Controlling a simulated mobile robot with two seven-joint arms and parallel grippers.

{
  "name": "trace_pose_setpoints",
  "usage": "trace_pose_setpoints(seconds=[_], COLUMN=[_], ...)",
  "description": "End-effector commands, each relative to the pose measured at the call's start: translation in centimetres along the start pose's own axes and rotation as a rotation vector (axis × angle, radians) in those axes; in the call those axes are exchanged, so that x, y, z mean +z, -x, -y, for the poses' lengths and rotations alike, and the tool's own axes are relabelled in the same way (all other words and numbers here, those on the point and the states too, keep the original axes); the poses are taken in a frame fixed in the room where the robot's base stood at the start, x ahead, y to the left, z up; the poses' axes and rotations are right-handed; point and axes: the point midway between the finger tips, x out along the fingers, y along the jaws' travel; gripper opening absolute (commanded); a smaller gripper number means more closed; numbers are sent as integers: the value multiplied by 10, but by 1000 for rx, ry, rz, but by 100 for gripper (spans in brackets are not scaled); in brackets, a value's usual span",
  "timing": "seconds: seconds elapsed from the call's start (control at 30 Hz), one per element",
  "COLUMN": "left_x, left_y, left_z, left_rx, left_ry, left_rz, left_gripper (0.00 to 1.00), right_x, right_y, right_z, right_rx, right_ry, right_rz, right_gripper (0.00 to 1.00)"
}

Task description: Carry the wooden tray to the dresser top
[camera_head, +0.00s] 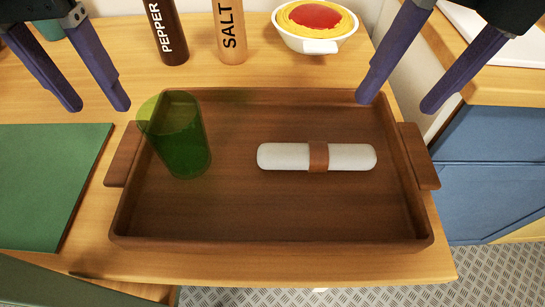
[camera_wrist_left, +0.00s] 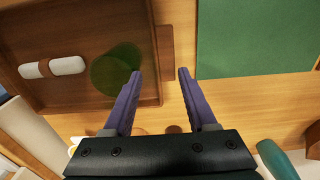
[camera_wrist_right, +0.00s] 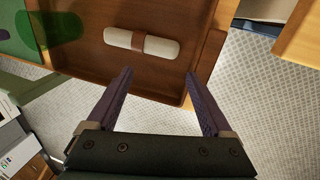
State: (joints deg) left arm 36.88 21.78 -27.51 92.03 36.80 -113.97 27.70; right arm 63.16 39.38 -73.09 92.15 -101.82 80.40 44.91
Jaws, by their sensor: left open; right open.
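The brown wooden tray (camera_head: 270,215) lies on a light wood top, with a block handle at its left (camera_head: 124,155) and right (camera_head: 420,157) ends. A green see-through cup (camera_head: 180,140) stands in its left part. A white roll with a brown band (camera_head: 345,157) lies in its right part. My left gripper (camera_head: 97,108) is open and empty, above and behind the left handle. My right gripper (camera_head: 394,105) is open and empty, above the tray's back right corner. In the wrist views the left (camera_wrist_left: 158,72) and right (camera_wrist_right: 158,72) fingers are spread with nothing between them.
Behind the tray stand a pepper shaker (camera_head: 168,35), a salt shaker (camera_head: 230,35) and a white dish (camera_head: 318,42) with red and yellow contents. A green board (camera_head: 50,185) lies left of the tray. A blue-fronted wooden cabinet (camera_head: 495,165) stands at right, across a gap.

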Motion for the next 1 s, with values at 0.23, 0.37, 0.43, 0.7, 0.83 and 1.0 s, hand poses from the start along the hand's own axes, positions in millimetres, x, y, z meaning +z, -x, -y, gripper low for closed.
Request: trace_pose_setpoints(seconds=[0.23,0.37,0.43,0.7,0.83,1.0], left_x=[-6,-6,-6,-5,-5,-4], left_y=[3,3,3,-16,-38,-68], left_z=[6,6,6,6,7,7], left_rx=[-11,-11,-11,-9,-11,-12], left_ry=[28,28,28,29,29,29], left_rz=[13,14,13,17,18,18], left_gripper=[57,57,57,57,57,57], right_x=[7,7,7,6,5,5], right_y=[12,13,13,-6,-28,-56], right_z=[61,61,60,64,69,75], right_rx=[-230,-229,-228,-226,-226,-225], right_ry=[-74,-74,-73,-72,-73,-73], right_rz=[-1,-2,-2,-5,-7,-6], right_gripper=[85,85,85,85,85,85])
